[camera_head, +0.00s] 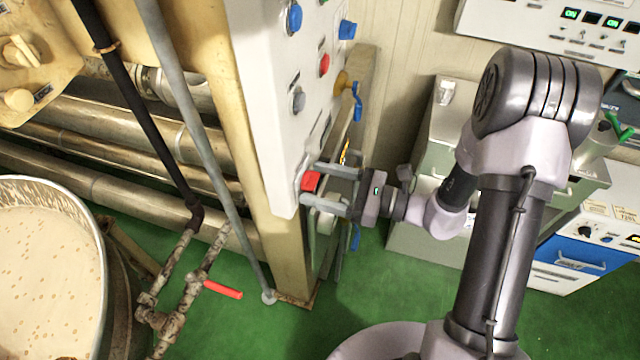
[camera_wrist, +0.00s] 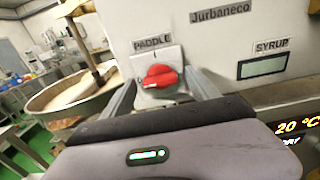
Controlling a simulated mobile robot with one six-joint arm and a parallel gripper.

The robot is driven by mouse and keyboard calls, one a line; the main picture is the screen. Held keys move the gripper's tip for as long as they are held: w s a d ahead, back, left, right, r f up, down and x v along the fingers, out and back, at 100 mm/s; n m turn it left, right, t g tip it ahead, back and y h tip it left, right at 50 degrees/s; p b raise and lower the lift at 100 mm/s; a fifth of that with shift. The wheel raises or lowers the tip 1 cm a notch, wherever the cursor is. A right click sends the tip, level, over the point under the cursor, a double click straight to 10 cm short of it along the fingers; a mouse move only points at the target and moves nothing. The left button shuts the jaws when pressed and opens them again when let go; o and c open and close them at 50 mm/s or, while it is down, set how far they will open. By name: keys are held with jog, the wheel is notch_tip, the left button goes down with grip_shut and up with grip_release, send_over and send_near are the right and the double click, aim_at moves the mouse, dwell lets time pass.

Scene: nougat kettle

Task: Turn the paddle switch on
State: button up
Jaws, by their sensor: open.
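The paddle switch is a red rotary knob on a pale plate under a "PADDLE" label; it shows in the wrist view (camera_wrist: 160,76) and low on the white control panel in the head view (camera_head: 311,182). Its pointer setting is hard to read. My gripper (camera_head: 308,182) is open, with one finger above and one below the knob in the head view. In the wrist view my gripper (camera_wrist: 163,88) has a finger on each side of the knob, with gaps visible. Whether the fingertips touch the panel I cannot tell.
The white panel (camera_head: 265,90) carries blue, red and grey knobs above. A "SYRUP" display (camera_wrist: 262,67) sits to the right in the wrist view. A kettle of nougat (camera_head: 45,255) stands at left. Pipes and a red-handled valve (camera_head: 223,289) are near the green floor.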

jog(key=c, duration=1.4)
jog(key=shift+o, duration=0.2)
jog(key=shift+r+m+p, duration=0.1)
jog(key=shift+m+p, duration=0.3)
jog(key=shift+p, duration=0.05)
jog(key=m+p, duration=0.2)
jog(key=m, duration=0.1)
jog(key=shift+r+p, duration=0.1)
jog(key=shift+p, duration=0.3)
jog(key=shift+f+m+p, duration=0.2)
jog(key=shift+m+p, duration=4.25)
jog(key=shift+m, duration=2.75)
